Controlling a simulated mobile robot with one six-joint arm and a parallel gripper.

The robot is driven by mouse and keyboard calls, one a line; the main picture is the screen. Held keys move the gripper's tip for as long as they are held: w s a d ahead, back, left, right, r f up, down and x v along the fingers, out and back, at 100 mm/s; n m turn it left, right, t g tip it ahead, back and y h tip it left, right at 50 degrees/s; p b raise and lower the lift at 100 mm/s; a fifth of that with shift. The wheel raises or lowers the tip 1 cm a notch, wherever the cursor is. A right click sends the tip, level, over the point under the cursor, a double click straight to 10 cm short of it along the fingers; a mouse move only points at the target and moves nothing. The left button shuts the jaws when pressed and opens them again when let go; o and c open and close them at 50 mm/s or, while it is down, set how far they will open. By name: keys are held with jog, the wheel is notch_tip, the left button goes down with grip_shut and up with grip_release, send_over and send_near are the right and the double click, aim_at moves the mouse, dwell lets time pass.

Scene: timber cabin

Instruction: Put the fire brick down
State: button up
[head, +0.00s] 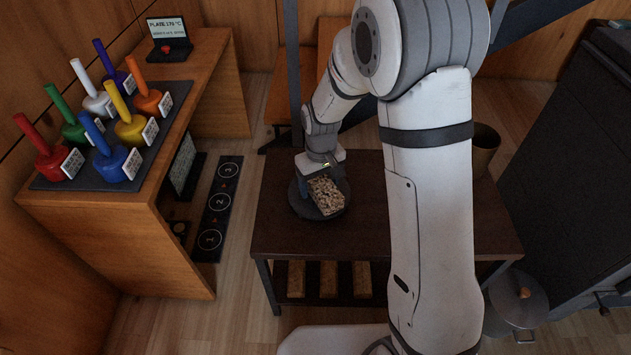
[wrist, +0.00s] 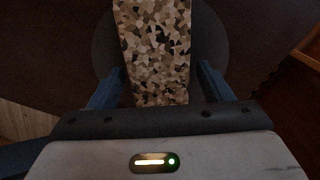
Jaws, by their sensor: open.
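The fire brick (head: 326,195) is a speckled tan, brown and black block. It rests on a round dark plate (head: 301,208) on the dark brown table (head: 400,220). In the wrist view the brick (wrist: 158,45) lies between the two blue fingers of my gripper (wrist: 160,85), over the same dark plate (wrist: 212,45). The fingers stand apart, with a gap on each side of the brick. In the head view my gripper (head: 322,178) is at the far end of the brick, partly hidden by my arm.
Tan blocks (head: 328,279) lie on the table's lower shelf. A lidded pot (head: 517,300) stands at right, beside a large dark cabinet (head: 575,150).

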aim_at(321, 181)
jog(key=shift+r, duration=0.15)
notch_tip(321, 181, up, 12)
jog(key=p, duration=0.4)
jog(key=s+d+r+m, duration=0.2)
jog(key=s+d, duration=0.4)
jog(key=s, duration=0.4)
jog(key=s+d+r+m+t, duration=0.1)
jog(key=s+d+r+m, duration=0.2)
jog(key=s+d+r, duration=0.2)
jog(key=s+d, duration=0.2)
jog(key=s, duration=0.2)
jog(key=shift+s+m, duration=0.3)
jog(key=shift+s, duration=0.1)
